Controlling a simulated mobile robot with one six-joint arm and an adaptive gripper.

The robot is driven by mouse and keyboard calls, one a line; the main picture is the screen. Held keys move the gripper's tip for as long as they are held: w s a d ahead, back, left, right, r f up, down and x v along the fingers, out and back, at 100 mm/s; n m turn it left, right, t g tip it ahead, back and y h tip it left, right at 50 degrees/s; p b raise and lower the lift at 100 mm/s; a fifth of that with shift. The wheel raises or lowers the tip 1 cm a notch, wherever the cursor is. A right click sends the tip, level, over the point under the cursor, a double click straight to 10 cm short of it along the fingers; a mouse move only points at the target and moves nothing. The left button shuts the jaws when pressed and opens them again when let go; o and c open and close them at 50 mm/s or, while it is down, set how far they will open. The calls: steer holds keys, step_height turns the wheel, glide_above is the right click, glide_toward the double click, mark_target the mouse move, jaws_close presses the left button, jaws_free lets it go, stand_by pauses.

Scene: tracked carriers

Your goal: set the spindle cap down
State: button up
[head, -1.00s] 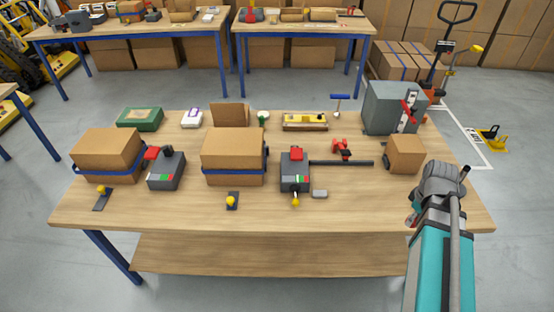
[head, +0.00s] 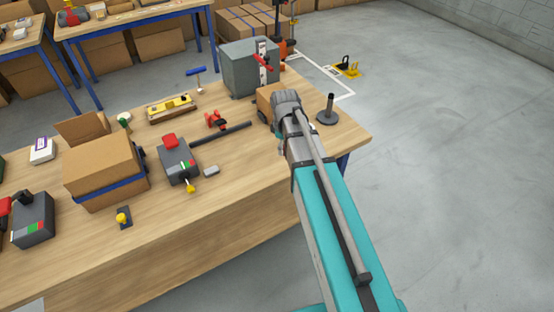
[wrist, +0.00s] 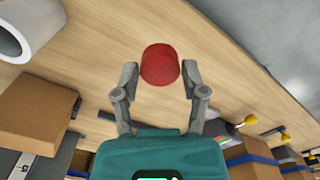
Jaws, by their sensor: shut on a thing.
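The spindle cap, a red round block (wrist: 160,64), sits between the two fingertips of my gripper (wrist: 160,78) in the wrist view. My gripper is shut on it, and bare wooden table top shows behind it. In the head view my wrist (head: 287,103) is over the right end of the table, in front of a small cardboard box; my fingers and the cap are hidden there. A dark spindle (head: 328,111), an upright post on a round base, stands on the table to the right of my wrist. How high the cap is above the table is unclear.
The wooden table (head: 230,213) has a clear front strip. A grey cabinet (head: 250,70) stands at the back right. A grey-red device (head: 178,160), a black bar (head: 222,133) and a strapped carton (head: 105,172) are farther left. A pale hollow cylinder (wrist: 30,25) shows in the wrist view.

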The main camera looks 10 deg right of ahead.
steer(key=b, duration=0.4)
glide_above(276, 161)
steer(key=s, duration=0.1)
steer(key=shift+f, duration=2.5)
steer(key=shift+w+f+b, duration=0.3)
steer(key=shift+f+b, duration=0.1)
steer(key=shift+b, duration=0.15)
steer(key=shift+w+a+f+b, duration=0.15)
steer(key=shift+f+b, duration=0.2)
steer(key=shift+f, duration=0.05)
steer(key=shift+f+b, duration=1.15)
steer(key=shift+b, duration=0.05)
steer(key=shift+f, duration=0.2)
steer(key=o, duration=1.1)
steer(key=shift+r, duration=0.2)
